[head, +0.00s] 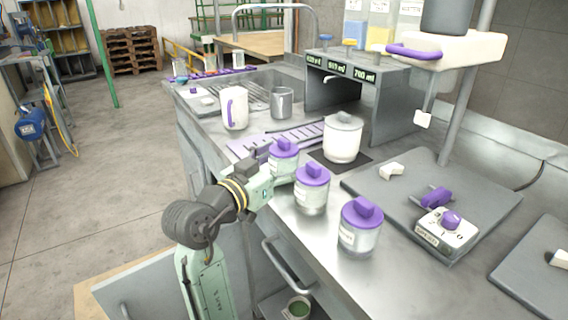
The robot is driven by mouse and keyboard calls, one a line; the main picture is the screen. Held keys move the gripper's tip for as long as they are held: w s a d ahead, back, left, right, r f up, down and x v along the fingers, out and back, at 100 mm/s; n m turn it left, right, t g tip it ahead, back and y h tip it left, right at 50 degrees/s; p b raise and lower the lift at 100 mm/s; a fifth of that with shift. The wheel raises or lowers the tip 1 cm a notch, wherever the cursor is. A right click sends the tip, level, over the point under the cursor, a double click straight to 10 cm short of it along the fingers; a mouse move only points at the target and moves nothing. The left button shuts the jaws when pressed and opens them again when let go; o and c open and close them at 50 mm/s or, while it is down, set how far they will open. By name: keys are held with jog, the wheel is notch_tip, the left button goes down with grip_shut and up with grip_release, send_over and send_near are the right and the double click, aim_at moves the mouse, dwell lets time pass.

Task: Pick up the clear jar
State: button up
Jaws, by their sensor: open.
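Three clear jars with purple lids stand upright in a slanting row near the counter's front edge: a far jar (284,161), a middle jar (310,196) and a near jar (358,238). The labels on them are too small to read. I cannot tell which one the task means. A larger pale jar (342,143) with a white lid stands behind them. My gripper (277,184) is open, just left of the middle jar and in front of the far jar. Its fingertips are small and partly hidden, so I cannot tell whether they touch a jar.
A white mug (234,108) and a grey mug (281,103) stand farther back. A grey dispenser (362,92) is behind the jars. A grey board (390,190) to the right holds a white device with a purple knob (451,222). Bare counter (395,270) lies right of the near jar.

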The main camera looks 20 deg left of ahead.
aim_at(282, 147)
jog(key=shift+w, duration=0.1)
jog(key=c, duration=1.4)
jog(key=shift+r, duration=0.1)
jog(key=shift+r, duration=0.5)
notch_tip(282, 147, up, 2)
jog(key=shift+r+b, duration=0.1)
jog(key=shift+b, duration=0.25)
jog(key=s+r+b, duration=0.1)
jog(key=s+b, duration=0.1)
jog(key=s, duration=1.2)
jog(key=shift+s+d+r+p, duration=0.15)
jog(key=shift+s+r+p, duration=0.2)
jog(key=shift+r+p, duration=0.6)
jog(key=shift+s+d+r+p, duration=0.25)
jog(key=shift+r+p, duration=0.35)
jog(key=shift+r, duration=0.65)
jog(key=shift+s+d+r+p, duration=0.1)
jog(key=shift+s+r+p, duration=0.3)
jog(key=shift+r+p, duration=0.55)
